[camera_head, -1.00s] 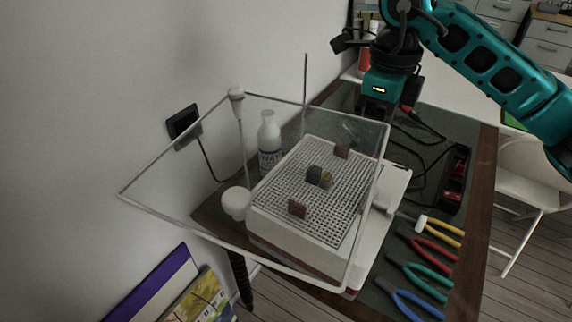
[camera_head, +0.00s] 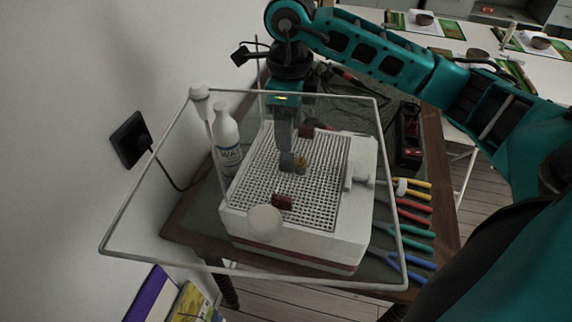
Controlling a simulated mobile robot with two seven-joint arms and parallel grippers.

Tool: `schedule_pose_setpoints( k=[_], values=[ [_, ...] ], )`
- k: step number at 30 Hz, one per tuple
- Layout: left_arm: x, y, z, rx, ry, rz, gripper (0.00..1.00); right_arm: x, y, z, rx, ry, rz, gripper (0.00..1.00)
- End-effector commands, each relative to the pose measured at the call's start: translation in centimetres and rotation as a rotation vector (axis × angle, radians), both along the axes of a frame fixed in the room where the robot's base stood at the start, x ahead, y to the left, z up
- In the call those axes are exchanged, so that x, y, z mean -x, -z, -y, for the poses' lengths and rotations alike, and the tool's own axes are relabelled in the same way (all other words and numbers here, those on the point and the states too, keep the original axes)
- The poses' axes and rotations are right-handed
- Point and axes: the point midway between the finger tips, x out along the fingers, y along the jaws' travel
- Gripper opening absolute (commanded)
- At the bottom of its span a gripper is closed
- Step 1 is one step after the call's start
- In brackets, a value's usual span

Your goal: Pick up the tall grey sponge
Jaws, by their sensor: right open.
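The grey sponge (camera_head: 287,163) stands on the white perforated grid of the machine (camera_head: 325,190), close beside a small yellow-brown sponge (camera_head: 301,166). My right gripper (camera_head: 286,148) points down directly over the grey sponge, its fingers reaching to about the sponge's top. It is open; the fingers overlap in this view, so I cannot tell whether they straddle the sponge. My left gripper is not in view.
Dark red sponges lie on the grid, one behind (camera_head: 306,131) and one in front (camera_head: 282,201). A clear framed shield (camera_head: 381,150) surrounds the grid area. A white bottle (camera_head: 226,140) stands left; coloured pliers (camera_head: 409,258) lie right.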

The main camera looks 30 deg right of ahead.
Motion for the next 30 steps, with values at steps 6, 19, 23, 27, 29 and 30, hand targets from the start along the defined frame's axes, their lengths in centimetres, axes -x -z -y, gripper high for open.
schedule_pose_setpoints(
  k=[6,19,23,27,29,30],
  values=[
    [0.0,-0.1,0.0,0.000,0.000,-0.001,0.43,0.0,1.6,-0.1,0.001,0.000,-0.002,0.57],
    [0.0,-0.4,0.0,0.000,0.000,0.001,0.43,0.0,6.2,-0.3,0.001,0.000,0.000,0.57],
    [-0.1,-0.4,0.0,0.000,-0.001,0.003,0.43,0.0,6.2,-0.4,0.001,0.000,0.001,0.57],
    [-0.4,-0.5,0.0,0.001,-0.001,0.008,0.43,0.0,6.1,-0.4,0.001,0.000,0.001,0.48],
    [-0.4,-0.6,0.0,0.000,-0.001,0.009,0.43,0.0,6.1,-0.4,0.001,0.000,0.001,0.42],
    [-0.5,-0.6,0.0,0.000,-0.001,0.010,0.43,0.0,6.1,-0.4,0.001,0.000,0.001,0.38]
  ],
)
